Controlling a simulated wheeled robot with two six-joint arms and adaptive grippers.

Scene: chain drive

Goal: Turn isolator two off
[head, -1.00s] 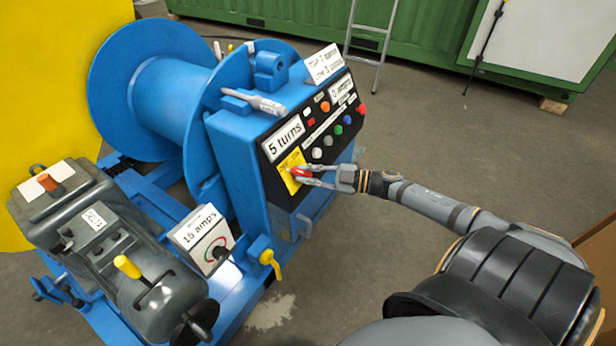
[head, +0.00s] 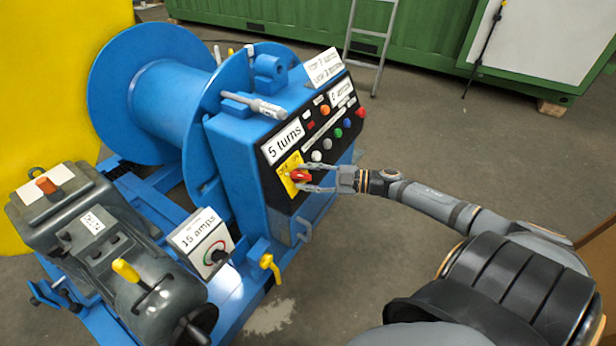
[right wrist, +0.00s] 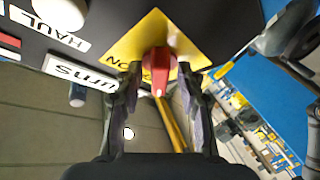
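A red rotary knob (head: 300,176) sits on a yellow plate (head: 286,185) at the lower left of the black control panel. The knob also shows in the right wrist view (right wrist: 159,66), with "ON" legible on the plate (right wrist: 135,40) to its left. Other lettering below the knob is partly hidden. My right gripper (head: 295,177) reaches in from the right. Its fingers (right wrist: 160,80) stand apart, one on each side of the knob, with small gaps visible in the wrist view. The tips are at the panel face. I see no isolator number clearly. My left gripper is out of view.
The panel is on a blue winch (head: 232,150) with a "5 turns" display (head: 284,142) and coloured buttons above the knob. A "15 amps" box (head: 203,238) and a grey motor (head: 120,260) stand at lower left. Open floor (head: 430,120) lies to the right.

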